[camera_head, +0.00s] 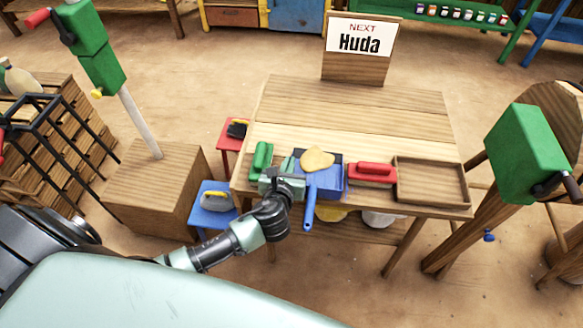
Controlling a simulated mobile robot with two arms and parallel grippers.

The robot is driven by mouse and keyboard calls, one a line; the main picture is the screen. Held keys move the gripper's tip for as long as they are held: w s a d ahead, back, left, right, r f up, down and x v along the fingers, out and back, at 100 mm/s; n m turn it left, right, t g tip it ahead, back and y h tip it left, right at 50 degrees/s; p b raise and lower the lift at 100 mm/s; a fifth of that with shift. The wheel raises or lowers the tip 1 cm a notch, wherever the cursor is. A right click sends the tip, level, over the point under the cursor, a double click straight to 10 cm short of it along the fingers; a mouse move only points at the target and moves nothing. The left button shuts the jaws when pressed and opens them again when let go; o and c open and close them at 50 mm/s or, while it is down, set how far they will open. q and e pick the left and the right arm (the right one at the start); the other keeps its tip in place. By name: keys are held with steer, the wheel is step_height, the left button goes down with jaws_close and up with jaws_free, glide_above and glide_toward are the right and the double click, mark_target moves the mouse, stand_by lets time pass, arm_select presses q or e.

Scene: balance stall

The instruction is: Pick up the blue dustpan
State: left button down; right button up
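The blue dustpan (327,184) lies on the wooden table near its front edge. Its handle (309,208) points toward me and reaches past the edge. A tan, rounded lump (317,158) rests on or against the back of the pan. My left gripper (287,172) is at the pan's left side, low over the table, between the pan and a green-handled brush (261,158). Its fingertips are small and partly hidden by the gripper body, so I cannot tell whether they touch the pan or are open. My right gripper is not in view.
A red-handled brush (373,173) and an empty wooden tray (432,184) lie right of the dustpan. The table's rear half is clear. Red (228,140) and blue (207,215) stools stand at left.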

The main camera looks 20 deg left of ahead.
arm_select(q)
step_height(320, 180, up, 18)
steer(key=p, duration=0.2)
steer(key=shift+p, duration=0.35)
steer(key=shift+d, duration=0.1)
